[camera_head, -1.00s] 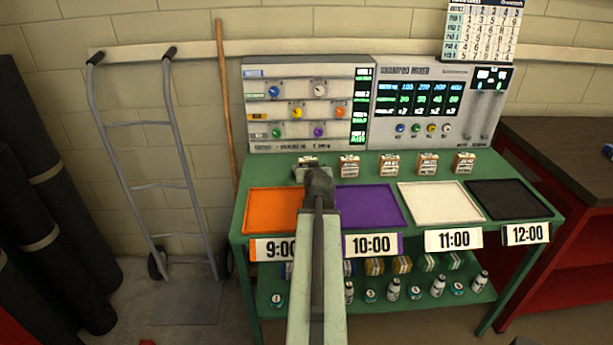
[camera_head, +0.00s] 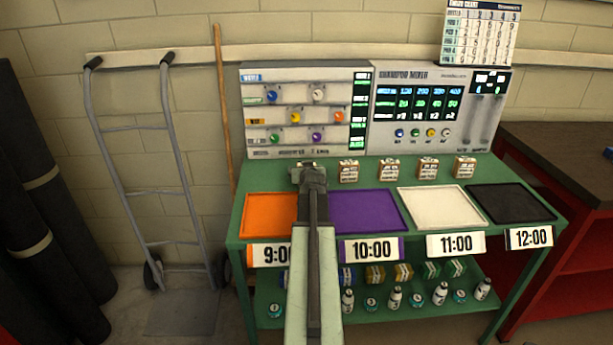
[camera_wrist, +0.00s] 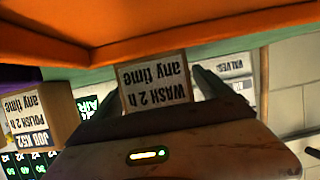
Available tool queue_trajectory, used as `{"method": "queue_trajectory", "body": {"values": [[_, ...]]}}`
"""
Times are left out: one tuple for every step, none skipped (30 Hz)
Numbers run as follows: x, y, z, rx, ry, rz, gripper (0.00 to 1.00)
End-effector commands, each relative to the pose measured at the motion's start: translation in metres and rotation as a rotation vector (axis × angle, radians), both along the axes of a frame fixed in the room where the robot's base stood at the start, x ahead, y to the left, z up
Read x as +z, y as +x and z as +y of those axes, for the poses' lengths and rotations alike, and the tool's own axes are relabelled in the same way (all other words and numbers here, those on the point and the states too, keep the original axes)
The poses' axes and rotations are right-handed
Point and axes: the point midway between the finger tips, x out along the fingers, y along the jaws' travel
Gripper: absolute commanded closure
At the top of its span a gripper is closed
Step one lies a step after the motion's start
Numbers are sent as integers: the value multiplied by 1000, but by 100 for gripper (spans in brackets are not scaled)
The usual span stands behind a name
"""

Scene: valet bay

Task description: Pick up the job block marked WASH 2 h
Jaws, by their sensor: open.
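The block marked WASH 2 h (camera_wrist: 155,82) appears upside down in the wrist view, a pale face with black print on a brown block. My gripper (camera_wrist: 158,102) is open, with one dark finger on each side of this block. I cannot tell whether either finger touches it. In the head view my gripper (camera_head: 311,177) is at the left end of the block row on the green bench, and it hides most of the block there.
A block marked POLISH 2 h (camera_wrist: 32,115) stands beside it, also in the head view (camera_head: 348,171). More blocks stand to the right. Orange (camera_head: 269,215) and purple (camera_head: 367,211) trays lie in front. A control panel (camera_head: 306,111) rises behind.

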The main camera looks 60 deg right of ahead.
Motion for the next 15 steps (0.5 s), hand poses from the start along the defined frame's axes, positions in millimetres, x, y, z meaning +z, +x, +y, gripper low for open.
{"method": "queue_trajectory", "body": {"values": [[1,0,1,0,0,0,11],[1,-1,1,0,0,0,11],[1,-1,1,0,0,0,19],[1,-1,1,0,0,0,28],[1,-1,1,0,0,0,36],[1,-1,1,0,0,0,47],[1,-1,1,0,0,0,55],[1,-1,1,0,0,0,64],[1,-1,1,0,0,0,75],[1,-1,1,0,0,0,81],[1,-1,1,0,0,0,81],[1,0,1,0,0,0,81],[1,0,1,0,0,0,81],[1,0,1,0,0,0,81],[1,0,1,0,0,0,81]]}}
